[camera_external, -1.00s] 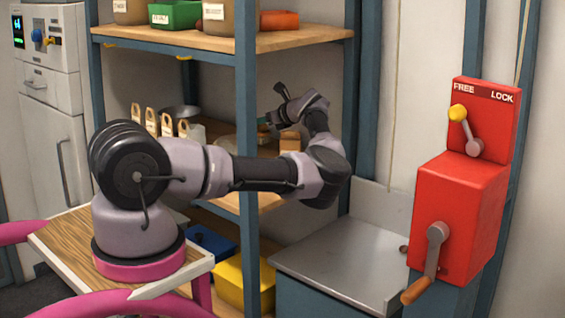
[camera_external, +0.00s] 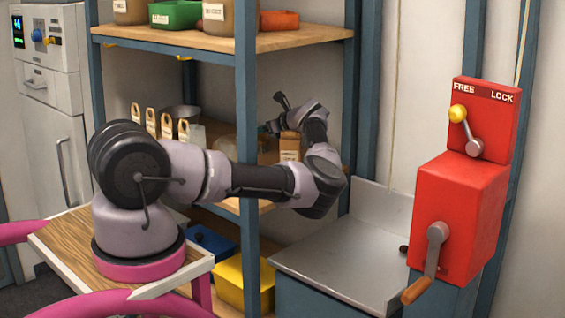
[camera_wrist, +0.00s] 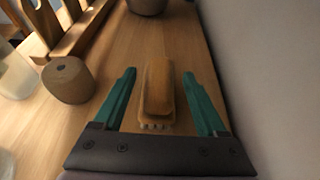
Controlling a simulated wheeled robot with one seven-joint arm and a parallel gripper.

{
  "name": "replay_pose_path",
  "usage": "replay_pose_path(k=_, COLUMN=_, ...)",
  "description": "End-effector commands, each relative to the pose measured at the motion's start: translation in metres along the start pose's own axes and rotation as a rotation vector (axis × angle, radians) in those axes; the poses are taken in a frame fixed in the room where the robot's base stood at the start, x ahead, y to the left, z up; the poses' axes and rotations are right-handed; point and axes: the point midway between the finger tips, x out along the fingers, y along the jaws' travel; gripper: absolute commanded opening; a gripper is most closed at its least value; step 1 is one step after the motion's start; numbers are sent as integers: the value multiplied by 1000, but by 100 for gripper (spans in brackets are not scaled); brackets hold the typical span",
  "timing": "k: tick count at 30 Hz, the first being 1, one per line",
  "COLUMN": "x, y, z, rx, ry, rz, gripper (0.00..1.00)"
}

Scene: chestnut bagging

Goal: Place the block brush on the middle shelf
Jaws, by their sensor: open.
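The block brush (camera_wrist: 158,90) is a tan wooden block with pale bristle tufts at its near end. In the wrist view it lies on the wooden middle shelf (camera_wrist: 115,55). My gripper (camera_wrist: 159,73) is open, with one teal finger on each side of the brush and visible gaps between. It holds nothing. In the external view my gripper (camera_external: 273,127) is over the middle shelf (camera_external: 240,206), small and partly hidden by my own wrist. I cannot make out the brush clearly there.
A brown cylinder (camera_wrist: 68,80) stands left of the brush, with a wooden rack (camera_wrist: 68,35) behind it and clear jars (camera_wrist: 14,75) further left. A dark round pot (camera_wrist: 147,5) is beyond. A wall (camera_wrist: 265,70) runs along the right. A blue post (camera_external: 247,150) stands in front.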

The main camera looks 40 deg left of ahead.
Motion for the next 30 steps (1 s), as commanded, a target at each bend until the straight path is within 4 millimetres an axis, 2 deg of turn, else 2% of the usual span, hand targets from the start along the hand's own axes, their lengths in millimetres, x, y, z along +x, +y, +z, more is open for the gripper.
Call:
replay_pose_path(k=2, x=-3, y=0, z=3, rx=1, ry=-2, rz=-1, gripper=74)
replay_pose_path(k=5, x=-19, y=-2, z=2, rx=0, ry=0, rz=-4, gripper=74)
replay_pose_path(k=12, x=-70, y=-1, z=2, rx=0, ry=2, rz=-4, gripper=74)
replay_pose_path(k=18, x=-105, y=-1, z=2, rx=0, ry=1, rz=-2, gripper=74)
replay_pose_path(k=24, x=-121, y=0, z=2, rx=0, ry=0, rz=-2, gripper=74)
replay_pose_path(k=30, x=-121, y=0, z=2, rx=0, ry=-1, rz=0, gripper=74)
